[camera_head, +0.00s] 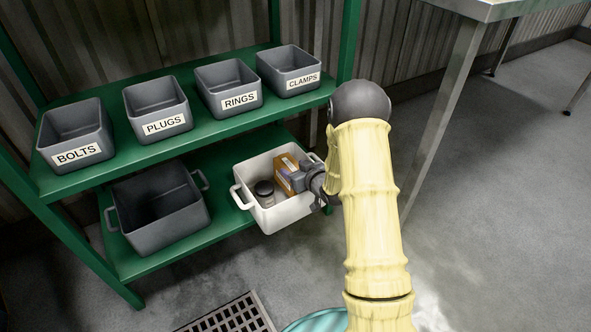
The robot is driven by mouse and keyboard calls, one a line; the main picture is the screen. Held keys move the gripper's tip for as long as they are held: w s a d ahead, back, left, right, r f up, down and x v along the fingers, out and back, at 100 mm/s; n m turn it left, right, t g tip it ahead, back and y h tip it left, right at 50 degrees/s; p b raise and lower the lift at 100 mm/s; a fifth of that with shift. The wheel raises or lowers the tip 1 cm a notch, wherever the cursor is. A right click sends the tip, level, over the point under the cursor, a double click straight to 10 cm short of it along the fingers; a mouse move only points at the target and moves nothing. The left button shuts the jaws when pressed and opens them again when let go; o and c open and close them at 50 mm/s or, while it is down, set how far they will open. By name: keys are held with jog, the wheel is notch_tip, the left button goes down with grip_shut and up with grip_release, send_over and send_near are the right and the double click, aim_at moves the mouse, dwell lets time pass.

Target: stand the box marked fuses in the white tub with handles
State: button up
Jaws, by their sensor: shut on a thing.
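The white tub with handles (268,217) stands on the lower green shelf, on its right side. An orange-brown box (287,162) is upright within the tub's outline, near its back right; its marking cannot be read from here. My gripper (296,178) reaches in over the tub's right side and is shut on this box. The box's lower part is hidden by the gripper and the tub's contents, so I cannot tell whether it touches the tub floor. A dark-lidded jar (264,190) is in the tub, left of the box.
A grey tub with handles (160,236) stands left of the white tub on the lower shelf (222,238). Grey bins marked bolts (72,122), plugs (150,96), rings (241,77) and clamps (302,61) line the upper shelf above. A metal table (478,8) stands at the right.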

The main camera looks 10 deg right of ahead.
jog(key=shift+f, duration=0.55)
jog(key=o, duration=1.6)
jog(key=shift+o, duration=0.2)
jog(key=shift+r, duration=0.1)
jog(key=shift+r, duration=0.3)
jog(key=p+v, duration=0.5)
jog(key=v, duration=0.7)
jog(key=shift+r+p, duration=0.2)
jog(key=shift+p, duration=0.1)
